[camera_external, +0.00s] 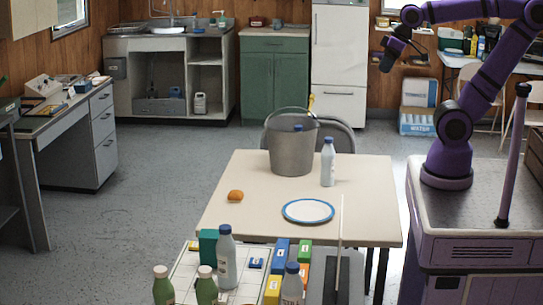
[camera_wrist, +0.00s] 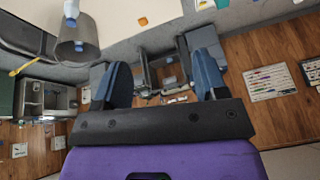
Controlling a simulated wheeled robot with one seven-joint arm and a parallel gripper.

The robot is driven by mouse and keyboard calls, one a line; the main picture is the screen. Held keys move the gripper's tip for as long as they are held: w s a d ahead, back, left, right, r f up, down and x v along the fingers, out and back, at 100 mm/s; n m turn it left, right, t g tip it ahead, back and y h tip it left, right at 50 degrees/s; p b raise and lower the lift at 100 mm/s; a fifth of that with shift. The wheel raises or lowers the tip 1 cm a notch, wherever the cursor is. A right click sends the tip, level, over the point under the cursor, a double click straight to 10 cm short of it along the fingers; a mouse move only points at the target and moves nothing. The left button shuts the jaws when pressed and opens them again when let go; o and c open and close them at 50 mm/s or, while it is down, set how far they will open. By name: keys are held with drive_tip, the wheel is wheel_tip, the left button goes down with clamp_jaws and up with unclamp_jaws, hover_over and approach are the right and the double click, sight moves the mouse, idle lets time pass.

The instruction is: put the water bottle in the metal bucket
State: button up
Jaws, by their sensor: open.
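The grey metal bucket (camera_external: 291,155) stands upright at the back of the table, its handle raised. A white water bottle with a blue cap (camera_external: 328,163) stands upright on the table, just right of the bucket. In the wrist view the bucket (camera_wrist: 72,28) is at upper left, with a blue-capped bottle (camera_wrist: 71,10) beside it. A small blue thing (camera_external: 298,128) shows at the bucket's mouth; I cannot tell what it is. My gripper (camera_external: 388,62) is open and empty, high up and right of the table, well apart from bottle and bucket. Its fingers (camera_wrist: 160,78) show spread in the wrist view.
On the table (camera_external: 230,205) are an orange item (camera_external: 235,196) and a blue-rimmed plate (camera_external: 308,211). A chair back (camera_external: 338,138) stands behind it. A front surface holds several bottles (camera_external: 226,258) and coloured boxes (camera_external: 280,252). A thin upright rod (camera_external: 341,225) rises at the table's front.

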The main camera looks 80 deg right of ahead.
drive_tip(key=s, duration=0.1)
drive_tip(key=s+n, duration=0.1)
drive_tip(key=s+a+f+n, duration=0.1)
drive_tip(key=shift+s, duration=0.15)
